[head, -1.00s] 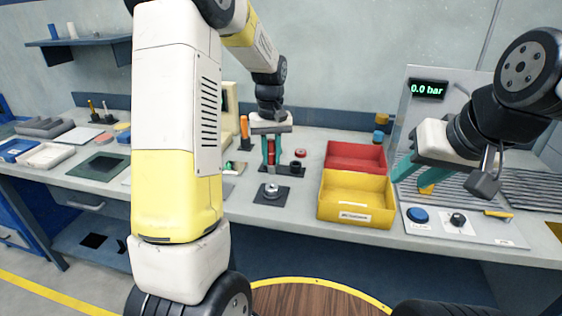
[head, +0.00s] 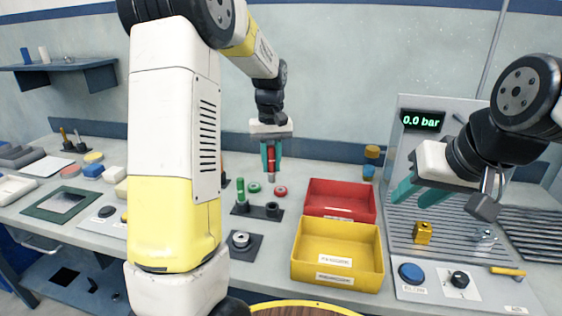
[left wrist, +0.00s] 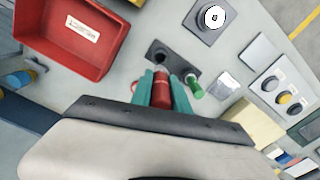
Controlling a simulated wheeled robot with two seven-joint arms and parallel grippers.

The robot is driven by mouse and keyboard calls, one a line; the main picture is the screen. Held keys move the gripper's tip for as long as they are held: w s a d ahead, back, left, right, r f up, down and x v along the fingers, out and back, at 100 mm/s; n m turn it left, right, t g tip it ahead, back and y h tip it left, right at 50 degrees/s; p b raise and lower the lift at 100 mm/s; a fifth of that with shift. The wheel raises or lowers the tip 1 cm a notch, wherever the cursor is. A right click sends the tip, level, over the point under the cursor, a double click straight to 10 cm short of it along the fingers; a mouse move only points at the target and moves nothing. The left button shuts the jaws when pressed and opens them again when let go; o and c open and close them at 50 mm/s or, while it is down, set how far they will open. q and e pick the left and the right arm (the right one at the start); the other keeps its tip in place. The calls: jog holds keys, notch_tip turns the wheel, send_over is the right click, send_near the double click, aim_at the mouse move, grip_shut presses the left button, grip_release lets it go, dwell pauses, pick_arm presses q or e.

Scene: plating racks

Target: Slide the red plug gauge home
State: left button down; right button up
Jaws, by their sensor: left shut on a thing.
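My left gripper (head: 271,160) is shut on the red plug gauge (head: 271,162), which hangs upright above the bench. In the left wrist view the red gauge (left wrist: 161,92) sits between the teal fingers (left wrist: 155,84). Below it is the dark gauge stand (head: 257,211), with an empty-looking socket and a green plug gauge (head: 240,192) standing at its left. Nearer me, a round metal part with a central bore (head: 240,240) sits on a dark plate; it also shows in the left wrist view (left wrist: 214,17). My right gripper (head: 420,191) is open and empty above the right panel.
A red bin (head: 340,198) and a yellow bin (head: 337,252) stand right of the stand. A panel with a blue button (head: 411,273) and a 0.0 bar display (head: 422,120) is at the right.

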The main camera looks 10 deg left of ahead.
aim_at(271, 171)
pick_arm(q)
jog(key=shift+f, duration=4.2)
jog(key=shift+f, duration=1.8)
jog(key=c, duration=1.2)
grip_release()
jog(key=shift+o, duration=0.2)
jog(key=shift+r, duration=0.1)
notch_tip(271, 171, up, 7)
jog(key=shift+f, duration=0.1)
jog(key=shift+r, duration=0.4)
